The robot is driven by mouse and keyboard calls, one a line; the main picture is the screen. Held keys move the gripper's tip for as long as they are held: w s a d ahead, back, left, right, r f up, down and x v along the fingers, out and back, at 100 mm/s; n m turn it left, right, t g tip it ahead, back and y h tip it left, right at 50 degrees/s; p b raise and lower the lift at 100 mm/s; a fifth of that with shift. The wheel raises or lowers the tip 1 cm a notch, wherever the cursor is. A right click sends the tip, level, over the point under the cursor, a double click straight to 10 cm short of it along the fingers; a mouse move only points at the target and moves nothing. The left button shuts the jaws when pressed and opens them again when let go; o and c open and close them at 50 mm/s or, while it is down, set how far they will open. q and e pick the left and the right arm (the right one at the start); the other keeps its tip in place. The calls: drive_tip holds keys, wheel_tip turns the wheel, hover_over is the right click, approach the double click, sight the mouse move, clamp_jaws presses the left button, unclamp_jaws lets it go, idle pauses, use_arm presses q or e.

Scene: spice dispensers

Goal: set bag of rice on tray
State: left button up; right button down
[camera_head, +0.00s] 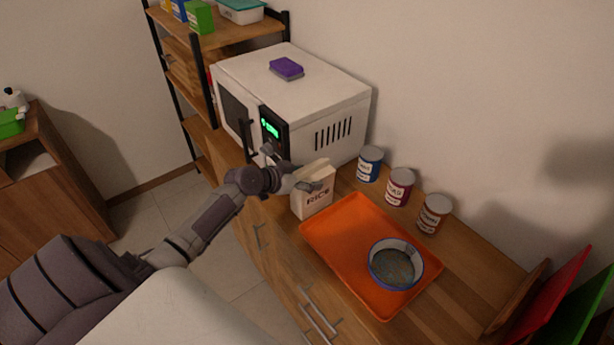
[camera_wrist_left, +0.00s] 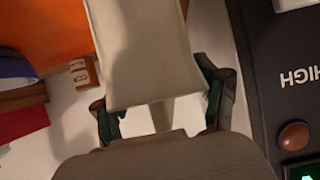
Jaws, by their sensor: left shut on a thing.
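The bag of rice (camera_head: 314,197) is a pale upright packet marked RICE, beside the near-left corner of the orange tray (camera_head: 338,241) on the wooden counter. My left gripper (camera_head: 305,183) is shut on the upper part of the bag. In the left wrist view the bag (camera_wrist_left: 145,50) fills the middle between the two fingers (camera_wrist_left: 165,110), and the orange tray (camera_wrist_left: 48,32) shows at the upper left. Whether the bag's base touches the counter I cannot tell. My right gripper is not in view.
A blue-rimmed bowl (camera_head: 395,265) stands on the right part of the tray. Three spice cans (camera_head: 399,187) line the wall behind it. A white microwave (camera_head: 300,95) with a purple sponge (camera_head: 286,68) stands left of the tray. The tray's left part is clear.

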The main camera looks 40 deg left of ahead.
use_arm(q)
drive_tip(key=shift+w+r, duration=0.1)
drive_tip(key=shift+r, duration=0.05)
drive_tip(key=o, duration=1.4)
drive_tip(key=shift+f, duration=0.25)
drive_tip(key=o, duration=0.4)
drive_tip(key=shift+r, duration=0.1)
